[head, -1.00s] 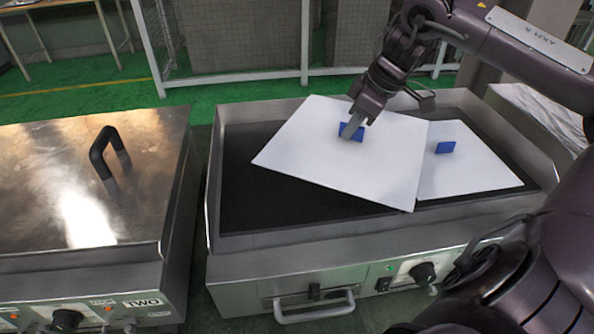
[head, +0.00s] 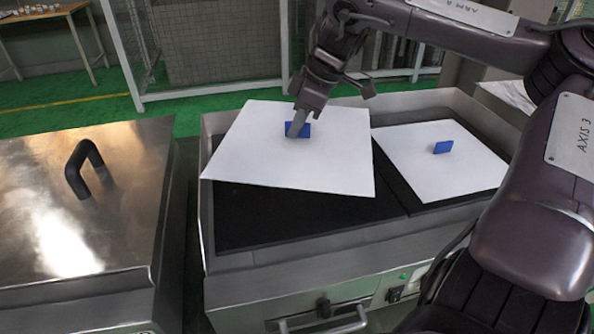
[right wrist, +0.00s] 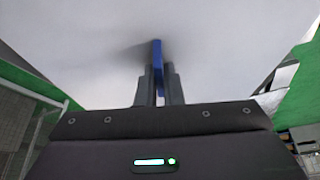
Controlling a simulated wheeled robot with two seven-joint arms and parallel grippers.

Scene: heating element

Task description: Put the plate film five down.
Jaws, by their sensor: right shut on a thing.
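A white square plate film (head: 335,165) with a blue handle (head: 303,130) hangs over the left part of the open heating box (head: 225,262). My right gripper (head: 298,124) is shut on the blue handle, which also shows between its fingers in the right wrist view (right wrist: 158,72). The film covers much of the dark heating surface (head: 290,212); its left corner reaches the box's left wall. Whether the film touches the surface is hard to tell. My left gripper is not in view.
A second white film (head: 425,178) with a blue handle (head: 443,147) lies on the right part of the heating surface. A closed metal box (head: 115,235) with a black lid handle (head: 80,165) stands at the left. A mesh fence (head: 220,50) stands behind.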

